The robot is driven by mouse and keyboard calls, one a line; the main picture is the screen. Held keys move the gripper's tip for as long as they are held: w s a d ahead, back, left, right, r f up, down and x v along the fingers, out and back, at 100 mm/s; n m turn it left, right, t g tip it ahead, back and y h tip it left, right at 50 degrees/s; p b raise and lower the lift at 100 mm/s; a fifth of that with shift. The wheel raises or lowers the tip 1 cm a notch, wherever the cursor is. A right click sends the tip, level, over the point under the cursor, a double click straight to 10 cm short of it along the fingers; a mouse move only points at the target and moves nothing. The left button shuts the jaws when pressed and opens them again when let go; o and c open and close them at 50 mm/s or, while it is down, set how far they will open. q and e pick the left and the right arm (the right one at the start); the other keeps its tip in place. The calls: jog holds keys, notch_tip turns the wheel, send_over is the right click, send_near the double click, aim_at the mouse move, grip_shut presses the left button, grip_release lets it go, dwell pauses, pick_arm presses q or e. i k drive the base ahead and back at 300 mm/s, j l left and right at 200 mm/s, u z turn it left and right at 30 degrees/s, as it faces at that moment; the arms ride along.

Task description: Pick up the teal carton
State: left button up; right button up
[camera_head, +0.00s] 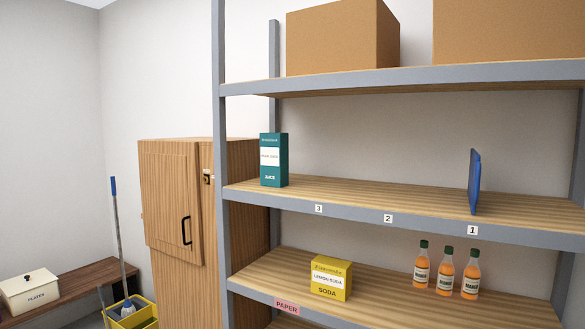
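The teal carton (273,160) stands upright on the middle shelf (370,193) of the rack, at its left end, behind and left of the "3" label. Neither of my grippers shows in the head view.
A blue upright panel (474,182) stands on the same shelf by label "1". Below are a yellow soda box (331,278) and orange bottles (444,273). Cardboard boxes (340,37) sit above. A rack post (222,150) rises left of the carton, near a wooden cabinet (172,205).

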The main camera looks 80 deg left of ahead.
aim_at(273, 147)
jog(key=u, duration=2.7)
jog(key=i, duration=0.1)
jog(key=l, duration=0.05)
